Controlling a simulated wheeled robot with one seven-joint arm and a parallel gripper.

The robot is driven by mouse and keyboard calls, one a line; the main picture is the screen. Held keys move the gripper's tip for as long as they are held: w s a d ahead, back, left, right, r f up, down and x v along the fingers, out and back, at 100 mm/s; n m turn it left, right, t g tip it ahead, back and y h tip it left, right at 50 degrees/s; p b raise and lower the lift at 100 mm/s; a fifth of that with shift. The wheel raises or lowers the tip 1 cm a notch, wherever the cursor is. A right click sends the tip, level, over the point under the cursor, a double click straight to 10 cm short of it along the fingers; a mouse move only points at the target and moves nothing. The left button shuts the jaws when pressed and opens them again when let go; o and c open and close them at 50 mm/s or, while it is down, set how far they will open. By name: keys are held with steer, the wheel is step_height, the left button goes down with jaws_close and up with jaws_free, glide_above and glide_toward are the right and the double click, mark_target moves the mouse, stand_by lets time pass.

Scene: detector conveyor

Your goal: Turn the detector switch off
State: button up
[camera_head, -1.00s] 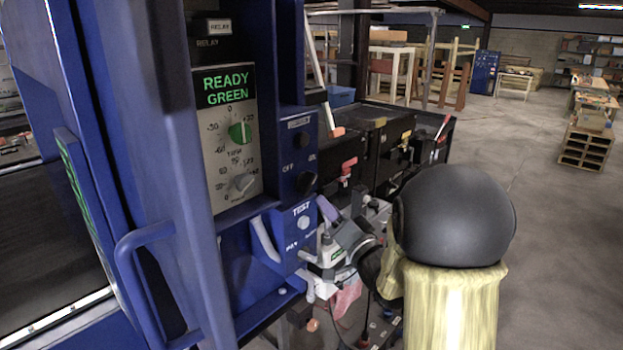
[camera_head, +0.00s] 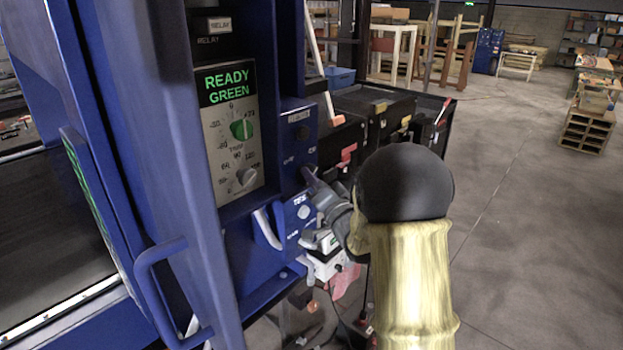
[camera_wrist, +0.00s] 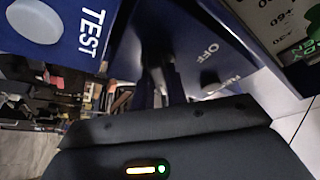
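The detector's blue switch panel (camera_head: 290,160) is right of the READY GREEN dial plate in the head view. Its upper black knob (camera_head: 302,133) shows, but the lower switch beside the OFF marking is hidden behind my gripper (camera_head: 312,177). My gripper's tips are at or very near that spot; contact is unclear. In the wrist view, my dark gripper fingers (camera_wrist: 162,78) lie close together against the blue panel, left of the OFF label (camera_wrist: 211,48). I cannot make out the switch between them, nor whether they are closed.
A TEST button (camera_head: 303,212) sits just below, with a pale lever (camera_head: 266,229) left of it. The dial plate (camera_head: 232,135) carries a green and a grey knob. A blue handle (camera_head: 165,290) projects at lower left. Open floor (camera_head: 530,220) lies right.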

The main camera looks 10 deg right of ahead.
steer(key=shift+f+n+b, duration=0.25)
steer(key=shift+n+b, duration=0.45)
steer(key=shift+b, duration=0.85)
jaws_close()
steer(key=shift+w+d+r+n+g+y+b, duration=0.1)
steer(key=shift+n+g+y+b, duration=1.3)
steer(key=shift+n+b, duration=2.45)
steer(key=shift+r+n+g+y+b, duration=0.1)
steer(key=shift+n+g+y+b, duration=1.3)
steer(key=shift+n+b, duration=2.35)
steer(key=shift+w+d+n+g+y+b, duration=0.1)
steer(key=shift+n+g+y+b, duration=0.6)
steer(key=shift+n+y+b, duration=2.25)
steer(key=n+h, duration=0.2)
steer(key=n, duration=0.1)
steer(key=shift+s, duration=0.1)
steer(key=o, duration=0.7)
jaws_free()
steer(key=shift+o, duration=0.2)
